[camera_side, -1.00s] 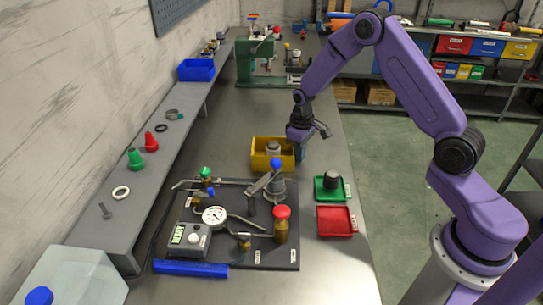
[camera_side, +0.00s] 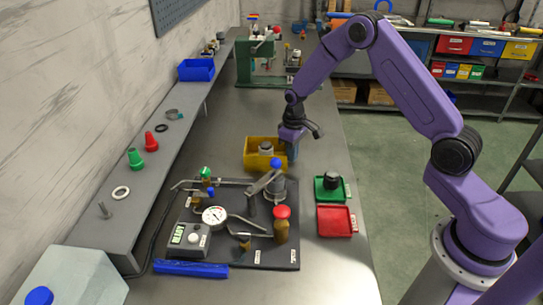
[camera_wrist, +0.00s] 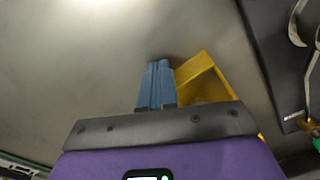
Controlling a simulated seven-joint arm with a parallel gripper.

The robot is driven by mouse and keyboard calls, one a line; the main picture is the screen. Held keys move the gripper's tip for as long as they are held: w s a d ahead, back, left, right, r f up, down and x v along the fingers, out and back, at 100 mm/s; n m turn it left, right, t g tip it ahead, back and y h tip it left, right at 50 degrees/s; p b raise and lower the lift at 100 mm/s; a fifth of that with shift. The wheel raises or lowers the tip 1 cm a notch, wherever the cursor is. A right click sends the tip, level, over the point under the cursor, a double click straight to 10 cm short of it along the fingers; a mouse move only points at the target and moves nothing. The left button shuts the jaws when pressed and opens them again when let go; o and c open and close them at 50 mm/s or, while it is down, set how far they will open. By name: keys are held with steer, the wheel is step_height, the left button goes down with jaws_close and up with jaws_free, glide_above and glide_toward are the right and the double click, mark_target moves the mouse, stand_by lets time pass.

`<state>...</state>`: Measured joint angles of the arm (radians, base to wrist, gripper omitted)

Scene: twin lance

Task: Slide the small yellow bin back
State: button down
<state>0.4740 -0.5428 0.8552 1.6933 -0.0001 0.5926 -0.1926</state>
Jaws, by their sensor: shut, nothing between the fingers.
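The small yellow bin (camera_side: 252,160) stands on the grey bench beyond the dark fixture plate, with a round grey metal part (camera_side: 266,148) in it. My gripper (camera_side: 292,155) is low at the bin's right side, fingers down. Its blue fingers (camera_wrist: 157,70) are shut together with nothing between them. In the wrist view the bin's yellow wall (camera_wrist: 205,72) is right beside the fingers and looks to touch them; the exact contact is hard to tell. My gripper body hides much of the bin there.
The fixture plate (camera_side: 262,256) with gauge and valves lies just in front of the bin. A green tray (camera_side: 321,195) and red tray (camera_side: 336,222) lie to the right. A raised shelf (camera_side: 136,205) runs along the left. Bench behind the bin is clear up to a green press (camera_side: 244,68).

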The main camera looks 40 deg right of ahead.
mark_target(261, 147)
steer(key=shift+w+a, duration=0.55)
steer(key=shift+a, duration=0.15)
steer(key=shift+w+a, duration=0.1)
steer(key=shift+w, duration=0.05)
steer(key=shift+w+a, duration=0.55)
steer(key=shift+a, duration=0.05)
steer(key=shift+w+a, duration=0.1)
steer(key=shift+a, duration=0.05)
steer(key=shift+w+a, duration=0.55)
steer(key=shift+a, duration=0.05)
steer(key=shift+a, duration=0.1)
stand_by(0.4)
steer(key=shift+w+a, duration=0.65)
steer(key=shift+w, duration=0.1)
steer(key=shift+w+a, duration=0.6)
steer(key=shift+a, duration=0.15)
